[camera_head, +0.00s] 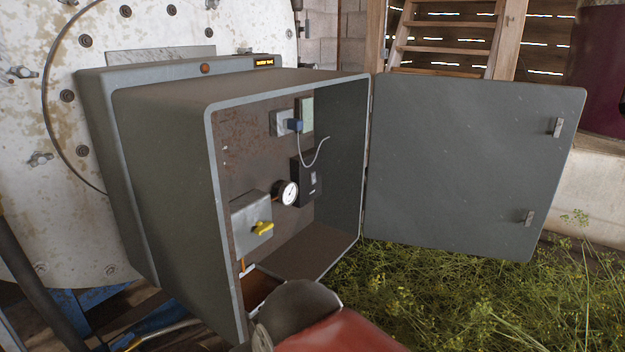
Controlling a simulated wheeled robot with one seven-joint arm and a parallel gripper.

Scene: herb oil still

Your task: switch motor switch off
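A grey metal cabinet (165,175) stands with its door (470,165) swung wide open to the right. Inside, on the brown back panel, a grey box (247,213) carries a yellow handle (263,228), turned roughly sideways. Beyond it is a black box (308,183) with a small pale rocker or toggle on its face. I cannot read a label that tells which of these is the motor switch, nor its on or off state. My red and dark arm links show at the bottom centre, in front of the cabinet's opening. My gripper is not visible.
A round gauge (286,193) sits between the two boxes. Leafy herbs (450,295) cover the ground below the door.

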